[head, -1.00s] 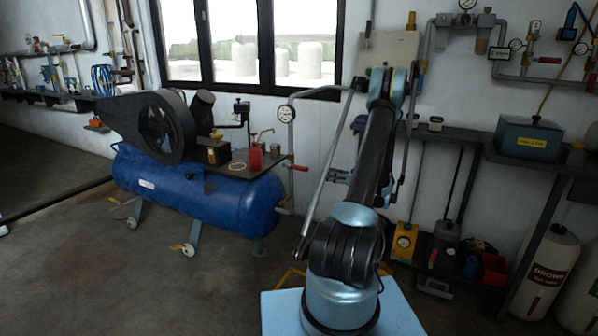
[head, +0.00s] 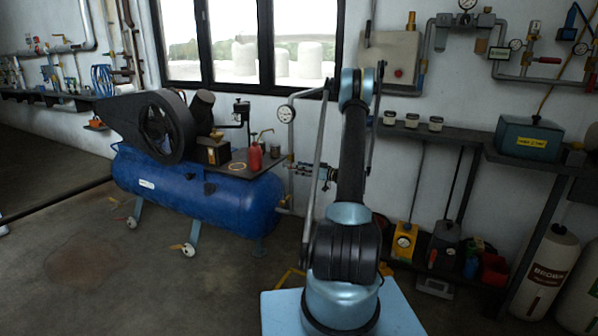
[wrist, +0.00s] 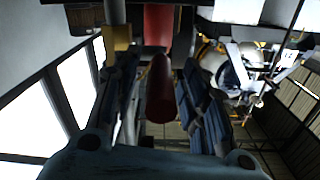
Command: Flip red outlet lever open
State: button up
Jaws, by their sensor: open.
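In the wrist view a red lever (wrist: 160,92) lies lengthwise between the two dark blue fingers of my gripper (wrist: 158,75). The fingers stand apart on either side of it, with gaps showing. A brighter red part (wrist: 158,25) shows beyond it, and a brass-coloured piece (wrist: 117,38) is by the left finger. The lever is hidden there behind my gripper and arm. I cannot tell whether the fingers touch it.
A red oil can (head: 255,158) and a metal cup stand on the compressor's top plate.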

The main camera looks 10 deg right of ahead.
jog(key=shift+w+a, duration=0.15)
jog(key=shift+a, duration=0.1)
grip_shut()
jog(key=shift+d, duration=0.1)
